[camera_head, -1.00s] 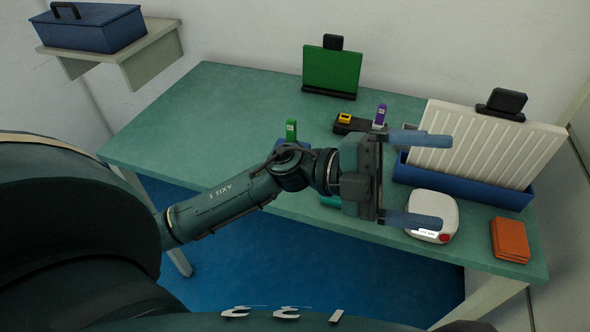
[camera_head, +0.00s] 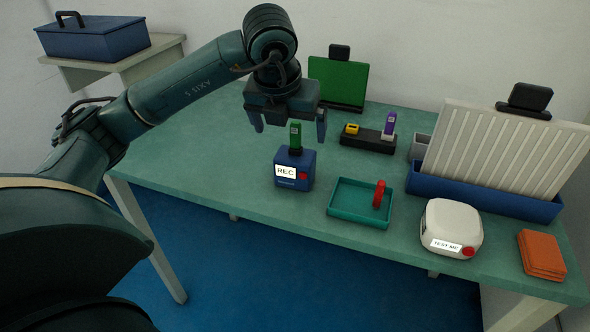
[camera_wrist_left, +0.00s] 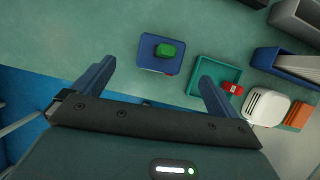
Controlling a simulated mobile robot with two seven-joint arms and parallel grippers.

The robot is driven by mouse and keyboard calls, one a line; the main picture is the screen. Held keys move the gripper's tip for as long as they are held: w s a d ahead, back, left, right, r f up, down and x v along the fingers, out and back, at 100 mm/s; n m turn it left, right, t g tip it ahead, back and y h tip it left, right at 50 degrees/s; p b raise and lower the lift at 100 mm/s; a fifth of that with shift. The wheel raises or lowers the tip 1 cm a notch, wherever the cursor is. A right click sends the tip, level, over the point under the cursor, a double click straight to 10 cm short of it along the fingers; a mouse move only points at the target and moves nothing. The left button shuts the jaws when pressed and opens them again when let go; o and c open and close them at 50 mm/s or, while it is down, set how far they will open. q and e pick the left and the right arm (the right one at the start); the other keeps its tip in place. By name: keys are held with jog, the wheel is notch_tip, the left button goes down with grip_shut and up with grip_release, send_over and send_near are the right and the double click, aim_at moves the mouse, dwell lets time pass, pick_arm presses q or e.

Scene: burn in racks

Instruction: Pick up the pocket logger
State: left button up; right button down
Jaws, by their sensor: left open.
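No label in view names the pocket logger; several small upright sticks resemble one. A green stick (camera_head: 295,135) stands in a blue box marked REC (camera_head: 306,171). A purple stick (camera_head: 389,124) and a yellow piece (camera_head: 352,129) sit in a black holder (camera_head: 369,142). My left gripper (camera_head: 290,136) is open and empty, pointing down above and around the line of the green stick. In the left wrist view, the green stick's top (camera_wrist_left: 168,49) lies beyond the gap between the fingers. My right gripper is out of view.
A green panel (camera_head: 336,82) stands at the back. The table's left side (camera_head: 190,150) is clear.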

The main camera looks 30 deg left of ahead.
aim_at(294, 153)
pick_arm(q)
jog(key=x, duration=0.3)
jog(key=shift+f, duration=0.1)
jog(key=x, duration=0.4)
jog(key=shift+s+d+f, duration=0.2)
jog(key=shift+s+f, duration=0.05)
jog(key=shift+w+f, duration=0.25)
jog(key=shift+f, duration=0.25)
jog(key=shift+c, duration=0.5)
jog(key=c, duration=1.1)
jog(key=shift+r, duration=0.1)
